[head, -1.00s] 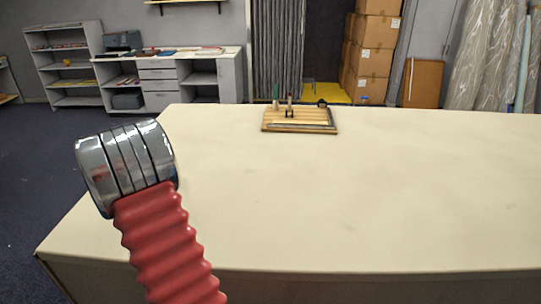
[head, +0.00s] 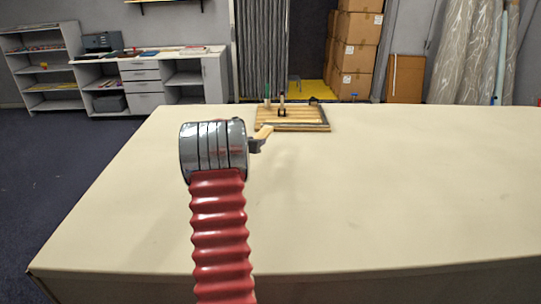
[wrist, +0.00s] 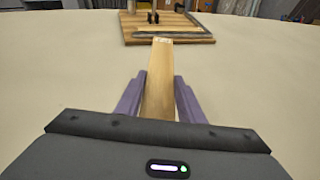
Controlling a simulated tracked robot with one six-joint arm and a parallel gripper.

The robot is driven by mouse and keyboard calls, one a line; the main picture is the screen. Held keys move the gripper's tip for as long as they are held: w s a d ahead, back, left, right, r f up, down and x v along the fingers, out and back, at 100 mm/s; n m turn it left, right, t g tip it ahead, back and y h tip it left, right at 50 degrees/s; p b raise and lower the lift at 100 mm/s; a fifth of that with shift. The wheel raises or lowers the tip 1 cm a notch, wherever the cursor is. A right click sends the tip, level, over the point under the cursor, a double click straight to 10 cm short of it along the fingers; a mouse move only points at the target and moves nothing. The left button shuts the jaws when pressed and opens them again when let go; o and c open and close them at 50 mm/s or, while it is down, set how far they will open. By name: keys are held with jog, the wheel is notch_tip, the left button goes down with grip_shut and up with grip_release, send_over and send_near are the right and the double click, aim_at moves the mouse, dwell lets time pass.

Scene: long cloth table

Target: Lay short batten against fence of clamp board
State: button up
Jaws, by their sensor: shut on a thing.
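The short batten (wrist: 160,75) is a pale wooden strip between the two purple fingers of my gripper (wrist: 158,100) in the wrist view. My gripper is shut on it, and its far end points toward the clamp board. In the head view the batten's tip (head: 265,131) shows beside my gripper (head: 257,144), just in front of the board's left corner in the picture. The clamp board (head: 291,125) lies flat at the far side of the table, with a grey fence (head: 298,127) along its near side and upright clamps on it. It also shows in the wrist view (wrist: 190,19).
The pale cloth table (head: 390,190) is clear around the board and to the right. Shelves and a cabinet (head: 145,85) stand at the back left. Cardboard boxes (head: 358,45) are stacked behind the table.

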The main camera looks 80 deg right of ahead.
jog(key=shift+s+d+r, duration=0.15)
jog(key=shift+s+d, duration=0.1)
jog(key=shift+s, duration=0.2)
jog(key=shift+s, duration=0.2)
send_over(259, 166)
jog(key=shift+s+f, duration=0.1)
jog(key=shift+f, duration=3.05)
jog(key=shift+f, duration=1.85)
jog(key=o, duration=1.1)
jog(key=shift+f, duration=0.1)
jog(key=shift+a, duration=0.15)
